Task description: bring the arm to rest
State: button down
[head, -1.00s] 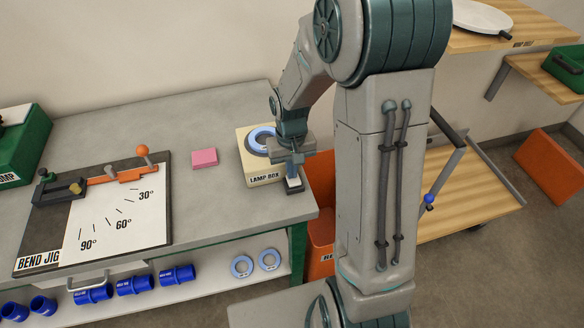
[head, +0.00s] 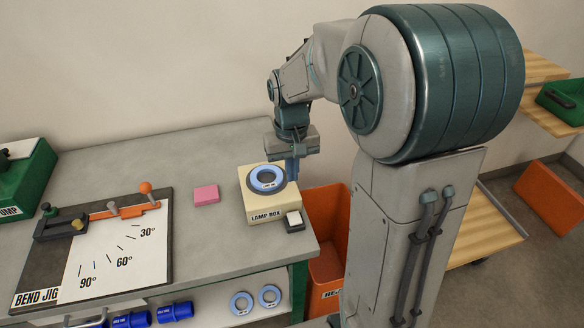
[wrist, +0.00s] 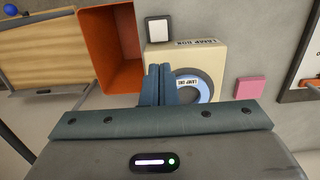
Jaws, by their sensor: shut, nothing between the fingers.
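My gripper (head: 292,170) is above and beside the right back of the lamp box, its fingers together and empty. It also shows in the wrist view (wrist: 158,85), where the shut fingers overlap the lamp box. My arm is raised and bent, its large teal joint filling the right of the head view. The cream lamp box (head: 262,205) stands at the right end of the grey bench, with a blue-and-white ring (head: 267,179) on its top.
A dark block with a white top (head: 294,220) is beside the lamp box. An orange bin (head: 327,225) stands off the bench's right end. A pink pad (head: 206,194) and the bend jig (head: 110,255) lie to the left. The bench behind them is clear.

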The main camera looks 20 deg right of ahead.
jog(key=shift+r, duration=0.5)
